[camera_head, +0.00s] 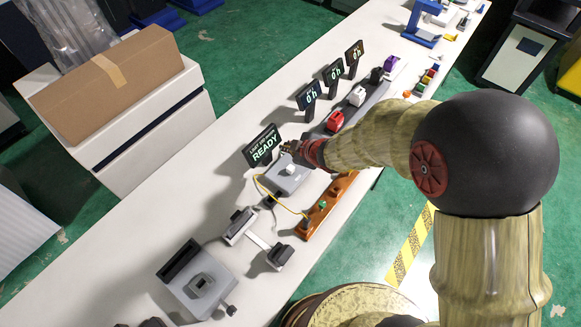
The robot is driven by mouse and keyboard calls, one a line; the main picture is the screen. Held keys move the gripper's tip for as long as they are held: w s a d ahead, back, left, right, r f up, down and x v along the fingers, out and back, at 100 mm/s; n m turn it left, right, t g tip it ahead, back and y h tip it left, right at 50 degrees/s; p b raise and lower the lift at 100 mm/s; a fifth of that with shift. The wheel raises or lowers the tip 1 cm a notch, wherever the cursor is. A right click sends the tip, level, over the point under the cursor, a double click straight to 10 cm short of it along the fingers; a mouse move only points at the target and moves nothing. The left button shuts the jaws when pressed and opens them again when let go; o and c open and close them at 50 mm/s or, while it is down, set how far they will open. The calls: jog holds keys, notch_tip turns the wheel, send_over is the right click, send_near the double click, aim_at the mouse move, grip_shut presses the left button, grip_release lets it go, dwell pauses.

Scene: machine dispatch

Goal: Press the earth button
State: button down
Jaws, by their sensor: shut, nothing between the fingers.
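No label reading "earth" is legible, so I cannot tell which part is the earth button. A grey box (285,178) with a small white raised part on top lies on the white bench. An orange-brown strip (318,217) with small parts on it, one of them green, lies beside it, and a yellow cable (262,190) runs between the two. My gripper (287,147) is small and dark in this view, at the far edge of the grey box, near a sign reading "READY" (263,146). Its fingers are shut and empty. I cannot tell whether it touches anything.
Three small display signs (332,75) stand behind a row with a red block (335,120) and a white block (357,96). Grey devices (196,283) stand at the near end of the bench (110,262). A cardboard box (108,85) is to the left. My arm covers the bench's right side.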

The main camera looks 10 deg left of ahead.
aim_at(289, 169)
jog(key=shift+f+b, duration=3.8)
jog(key=shift+f, duration=0.55)
jog(key=shift+f, duration=0.15)
jog(key=shift+f+b, duration=0.25)
jog(key=shift+b, duration=0.05)
jog(key=shift+f+b, duration=0.5)
jog(key=shift+f, duration=0.1)
jog(key=shift+r, duration=0.2)
jog(key=shift+r+p, duration=0.85)
jog(key=shift+p, duration=0.1)
jog(key=shift+r, duration=0.1)
notch_tip(289, 169, up, 5)
jog(key=p, duration=0.4)
jog(key=shift+p, duration=0.4)
